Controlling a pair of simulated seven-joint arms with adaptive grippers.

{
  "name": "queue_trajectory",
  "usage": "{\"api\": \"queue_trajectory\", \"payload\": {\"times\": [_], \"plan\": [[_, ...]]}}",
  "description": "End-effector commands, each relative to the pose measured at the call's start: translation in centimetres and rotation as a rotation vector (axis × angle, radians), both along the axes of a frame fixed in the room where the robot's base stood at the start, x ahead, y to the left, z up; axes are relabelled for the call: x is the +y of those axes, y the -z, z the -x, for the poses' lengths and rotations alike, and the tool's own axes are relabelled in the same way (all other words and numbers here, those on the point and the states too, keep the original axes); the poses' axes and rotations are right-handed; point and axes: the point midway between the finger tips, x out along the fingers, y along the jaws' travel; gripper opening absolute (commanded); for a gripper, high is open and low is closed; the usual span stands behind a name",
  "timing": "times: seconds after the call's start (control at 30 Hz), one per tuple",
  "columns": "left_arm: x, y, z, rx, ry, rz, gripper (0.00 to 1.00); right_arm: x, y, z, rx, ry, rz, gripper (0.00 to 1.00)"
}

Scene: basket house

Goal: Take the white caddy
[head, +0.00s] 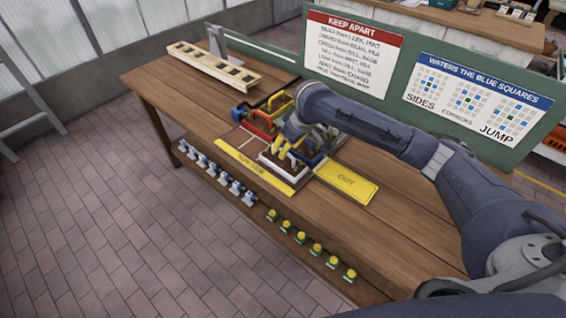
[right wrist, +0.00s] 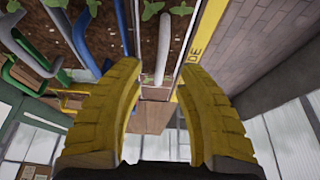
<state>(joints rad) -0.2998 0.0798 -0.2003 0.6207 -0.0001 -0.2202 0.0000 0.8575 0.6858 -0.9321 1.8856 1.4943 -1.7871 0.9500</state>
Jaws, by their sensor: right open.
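The white caddy (head: 276,172) stands on the workbench at the front of a group of coloured caddies, partly hidden by my right gripper. My right gripper (head: 285,146) is over it, with yellow fingers pointing down. In the right wrist view my right gripper (right wrist: 162,72) is open, and a pale handle (right wrist: 162,48) shows between its fingertips. I cannot tell whether the fingers touch it. Dark soil and green seedlings lie beyond the handle. My left gripper is not in view.
Red (head: 258,127), yellow (head: 282,101) and blue (head: 310,160) caddies crowd close by. A yellow strip (head: 245,162) lies in front, and a yellow "OUT" panel (head: 346,182) to the right. A green board (head: 420,80) stands behind. A wooden rack (head: 214,66) lies at the far left.

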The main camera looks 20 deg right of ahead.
Motion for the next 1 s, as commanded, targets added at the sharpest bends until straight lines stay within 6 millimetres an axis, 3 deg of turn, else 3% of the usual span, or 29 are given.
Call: {"api": "queue_trajectory", "payload": {"times": [0.27, 0.63, 0.9, 1.0], "plan": [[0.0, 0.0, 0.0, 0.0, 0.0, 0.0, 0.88, 0.7, 2.8, -1.0, 0.002, 0.0, -0.001, 0.36], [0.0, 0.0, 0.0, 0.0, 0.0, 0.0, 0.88, 0.7, 3.2, -1.2, -0.001, 0.0, -0.001, 0.39], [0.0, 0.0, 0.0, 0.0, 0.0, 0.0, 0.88, 0.7, 3.2, -1.2, 0.0, 0.0, 0.0, 0.08], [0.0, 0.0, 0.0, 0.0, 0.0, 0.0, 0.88, 0.7, 3.2, -1.2, 0.0, 0.0, 0.0, 0.0]]}}
